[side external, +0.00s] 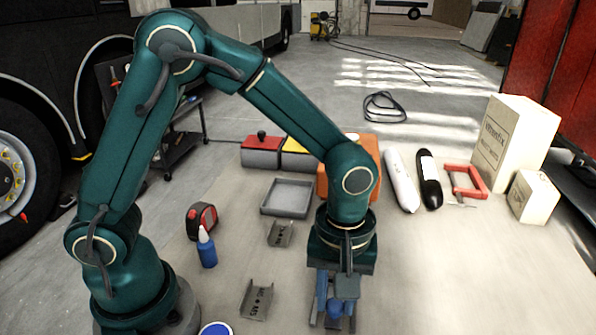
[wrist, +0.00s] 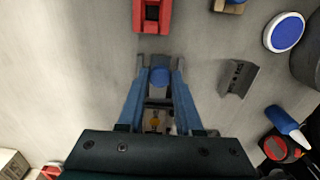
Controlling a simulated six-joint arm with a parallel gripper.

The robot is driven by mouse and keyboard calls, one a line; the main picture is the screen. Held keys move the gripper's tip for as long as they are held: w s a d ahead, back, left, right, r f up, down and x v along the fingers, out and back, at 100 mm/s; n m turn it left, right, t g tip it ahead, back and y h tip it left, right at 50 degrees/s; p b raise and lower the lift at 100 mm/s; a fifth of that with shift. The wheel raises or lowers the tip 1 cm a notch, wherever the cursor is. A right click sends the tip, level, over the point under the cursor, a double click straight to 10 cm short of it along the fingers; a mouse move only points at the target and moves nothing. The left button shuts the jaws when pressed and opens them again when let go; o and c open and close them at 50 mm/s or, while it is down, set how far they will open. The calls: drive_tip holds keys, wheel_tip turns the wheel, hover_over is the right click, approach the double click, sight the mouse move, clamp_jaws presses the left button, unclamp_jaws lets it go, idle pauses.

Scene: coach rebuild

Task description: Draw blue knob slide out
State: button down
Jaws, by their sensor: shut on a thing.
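My gripper (wrist: 159,64) points down, and its two blue fingers are closed on the round blue knob (wrist: 159,77), which sits between the fingertips in the wrist view. In the side view my gripper (side external: 336,306) is low over the floor at the bottom, and the blue knob (side external: 335,309) shows between the fingers. The slide under the knob is mostly hidden by the fingers and palm, so I cannot tell how far out it stands.
A red piece with a dark slot (wrist: 152,16) lies ahead of the fingertips. A grey bracket (wrist: 238,78), blue-topped disc (wrist: 284,33) and blue bottle (wrist: 287,125) lie right. In the side view, a grey tray (side external: 264,209) stands behind; white and black cylinders (side external: 402,182) lie further right.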

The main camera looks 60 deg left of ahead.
drive_tip(key=shift+s+d, duration=0.1)
drive_tip(key=shift+d, duration=0.05)
drive_tip(key=c, duration=0.6)
unclamp_jaws()
drive_tip(key=shift+r, duration=2.55)
drive_tip(key=s+a+r+t, duration=0.2)
drive_tip(key=a+r+t, duration=0.2)
drive_tip(key=a+r, duration=0.35)
drive_tip(key=s+a+m, duration=0.1)
drive_tip(key=s+m, duration=0.1)
drive_tip(key=m, duration=0.1)
drive_tip(key=s+a+m+t, duration=0.1)
drive_tip(key=s+m, duration=0.1)
drive_tip(key=m, duration=0.1)
drive_tip(key=s+a+m, duration=0.1)
drive_tip(key=s+m, duration=0.1)
drive_tip(key=m, duration=0.1)
drive_tip(key=shift+f+t, duration=0.15)
drive_tip(key=shift+t, duration=0.15)
